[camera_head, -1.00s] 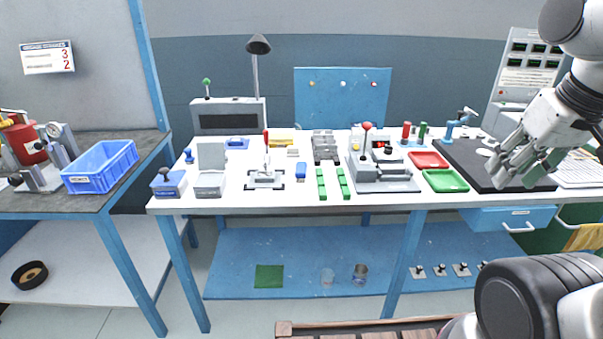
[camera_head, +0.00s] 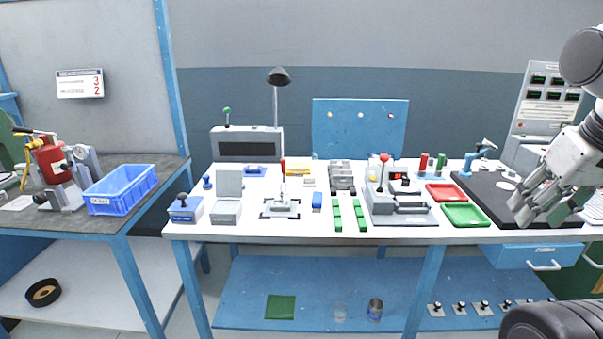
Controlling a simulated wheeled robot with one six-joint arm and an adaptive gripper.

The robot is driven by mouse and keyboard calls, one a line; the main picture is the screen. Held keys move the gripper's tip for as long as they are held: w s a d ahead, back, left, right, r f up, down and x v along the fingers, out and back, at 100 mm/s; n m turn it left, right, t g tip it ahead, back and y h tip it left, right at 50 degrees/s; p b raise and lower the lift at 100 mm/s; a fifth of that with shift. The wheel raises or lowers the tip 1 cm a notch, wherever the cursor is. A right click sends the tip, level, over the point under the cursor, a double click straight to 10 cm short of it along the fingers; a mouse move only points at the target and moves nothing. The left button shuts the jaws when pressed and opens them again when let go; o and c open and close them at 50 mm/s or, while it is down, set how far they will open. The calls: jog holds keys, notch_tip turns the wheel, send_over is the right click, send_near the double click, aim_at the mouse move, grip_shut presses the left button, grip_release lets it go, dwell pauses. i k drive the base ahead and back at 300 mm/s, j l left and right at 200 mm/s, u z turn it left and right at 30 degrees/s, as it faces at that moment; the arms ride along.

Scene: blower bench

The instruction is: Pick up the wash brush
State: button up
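I cannot make out the wash brush for certain at this size. A low yellow item (camera_head: 300,170) lies at the back of the white bench, left of centre, but I cannot tell whether it is a brush. My gripper (camera_head: 538,215) hangs at the far right, over the black mat (camera_head: 497,203) in this view. Its fingers look apart, with nothing visible between them. It is far to the right of the yellow item.
The white bench (camera_head: 330,234) is crowded with fixtures, a red tray (camera_head: 447,192) and a green tray (camera_head: 466,215). A blue crate (camera_head: 121,190) stands on the left bench (camera_head: 150,205). The blue shelf (camera_head: 250,285) below holds a green cloth (camera_head: 280,307) and two cups.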

aim_at(318, 198)
jog(key=i+l+u, duration=0.15)
jog(key=i+u, duration=0.15)
jog(key=i+l+u, duration=0.3)
jog(key=i, duration=0.2)
